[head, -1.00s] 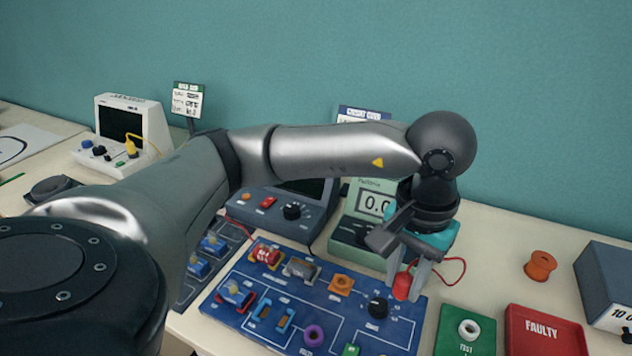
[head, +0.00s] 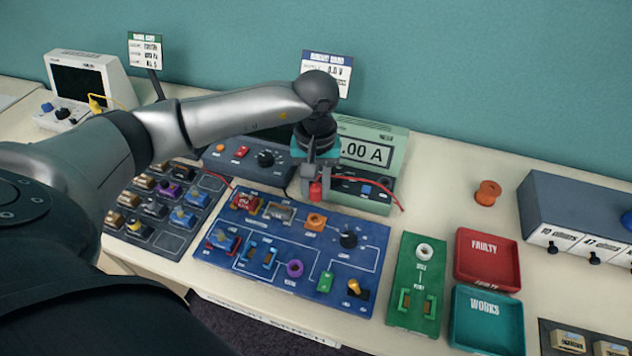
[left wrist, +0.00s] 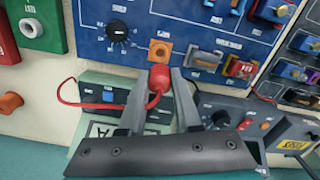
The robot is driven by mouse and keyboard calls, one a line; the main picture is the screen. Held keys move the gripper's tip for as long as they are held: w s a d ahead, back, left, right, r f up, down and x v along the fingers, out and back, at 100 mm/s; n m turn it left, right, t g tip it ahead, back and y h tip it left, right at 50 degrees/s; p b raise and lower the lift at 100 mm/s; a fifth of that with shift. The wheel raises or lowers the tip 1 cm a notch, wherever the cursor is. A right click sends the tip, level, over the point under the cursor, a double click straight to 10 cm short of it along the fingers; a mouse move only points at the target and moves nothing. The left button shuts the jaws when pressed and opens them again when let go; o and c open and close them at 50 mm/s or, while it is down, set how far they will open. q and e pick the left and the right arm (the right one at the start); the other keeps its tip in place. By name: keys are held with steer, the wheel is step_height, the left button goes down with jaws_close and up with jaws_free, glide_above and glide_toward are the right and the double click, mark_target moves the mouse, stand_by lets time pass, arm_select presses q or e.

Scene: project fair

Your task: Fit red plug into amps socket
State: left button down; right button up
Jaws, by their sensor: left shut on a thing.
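My left gripper (head: 318,190) is shut on the red plug (head: 316,193), which hangs between its fingertips. In the left wrist view the plug (left wrist: 158,77) shows between the two fingers, with its red lead looping off to the left. In the head view the gripper is at the left front of the pale green ammeter (head: 398,140), whose display reads about ".00 A". The plug is near the back edge of the blue circuit board (head: 290,283), behind the orange block (head: 315,222). I cannot make out the amps socket; the gripper covers part of the meter front.
A grey supply unit (head: 225,162) stands left of the meter. A green test board (head: 415,310), a red FAULTY tray (head: 488,282) and a teal WORKS tray (head: 487,343) lie to the right. An orange spool (head: 487,192) stands behind them, with clear table around it.

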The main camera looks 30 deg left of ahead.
arm_select(q)
step_height(320, 180, down, 4)
steer(key=shift+r+b, duration=0.2)
steer(key=shift+b, duration=0.75)
steer(key=shift+f+b, duration=1.1)
steer(key=shift+b, duration=0.6)
stand_by(0.5)
steer(key=shift+f+b, duration=0.9)
stand_by(0.8)
steer(key=shift+c, duration=0.2)
jaws_free()
stand_by(0.3)
steer(key=shift+r, duration=0.1)
steer(key=shift+r+p, duration=2.45)
steer(key=shift+r, duration=1.5)
